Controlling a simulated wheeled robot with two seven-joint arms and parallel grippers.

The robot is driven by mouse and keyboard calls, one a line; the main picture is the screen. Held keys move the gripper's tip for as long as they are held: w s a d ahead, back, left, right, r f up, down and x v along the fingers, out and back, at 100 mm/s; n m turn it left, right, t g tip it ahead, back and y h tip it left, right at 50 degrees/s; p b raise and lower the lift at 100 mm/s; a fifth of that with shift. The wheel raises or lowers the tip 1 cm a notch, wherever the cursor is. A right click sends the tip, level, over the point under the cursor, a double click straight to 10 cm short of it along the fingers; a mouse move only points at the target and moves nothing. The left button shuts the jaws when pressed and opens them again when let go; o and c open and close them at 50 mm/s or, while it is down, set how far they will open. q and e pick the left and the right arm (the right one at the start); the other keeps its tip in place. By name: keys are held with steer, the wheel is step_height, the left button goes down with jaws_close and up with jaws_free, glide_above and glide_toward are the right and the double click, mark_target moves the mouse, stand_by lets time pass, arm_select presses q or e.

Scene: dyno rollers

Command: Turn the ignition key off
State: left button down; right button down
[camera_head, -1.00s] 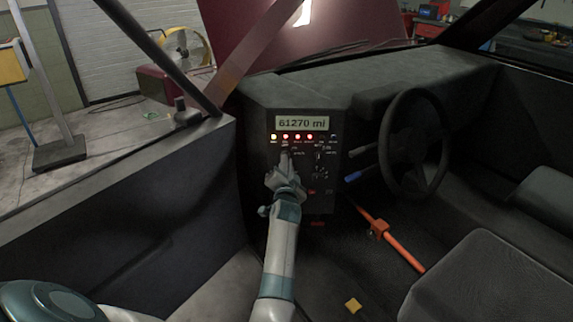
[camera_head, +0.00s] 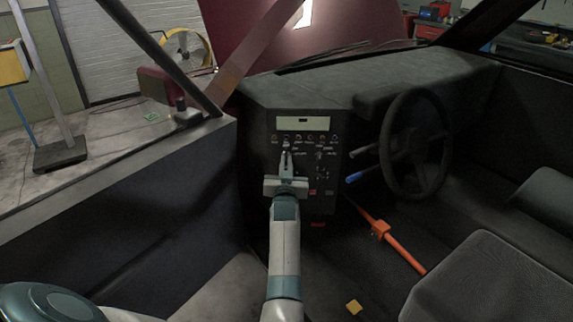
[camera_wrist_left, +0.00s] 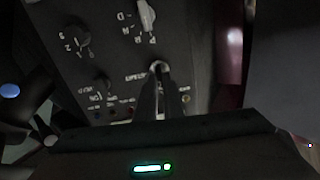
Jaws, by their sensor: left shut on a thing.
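The dark dash panel (camera_head: 329,170) stands at the centre of the head view, with a display (camera_head: 303,123) on top and a row of small lamps below it. The display shows only a short dark mark and the lamps are unlit. My left gripper (camera_head: 286,152) reaches up to the panel's upper left, its fingers pointing at the panel. In the left wrist view its two fingers (camera_wrist_left: 164,92) are shut on the ignition key (camera_wrist_left: 157,66) at the panel face. The fingers hide most of the key. My right gripper is not in view.
A selector knob (camera_wrist_left: 147,15) and other switches (camera_wrist_left: 82,40) sit near the key. The steering wheel (camera_head: 417,145), a blue lever (camera_head: 358,176) and an orange bar (camera_head: 400,248) are to the right. The door (camera_head: 130,215) is at the left.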

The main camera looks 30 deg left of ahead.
arm_select(q)
steer(key=shift+n, duration=0.6)
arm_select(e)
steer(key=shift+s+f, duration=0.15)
arm_select(q)
steer(key=c, duration=1.9)
jaws_free()
steer(key=shift+f, duration=0.1)
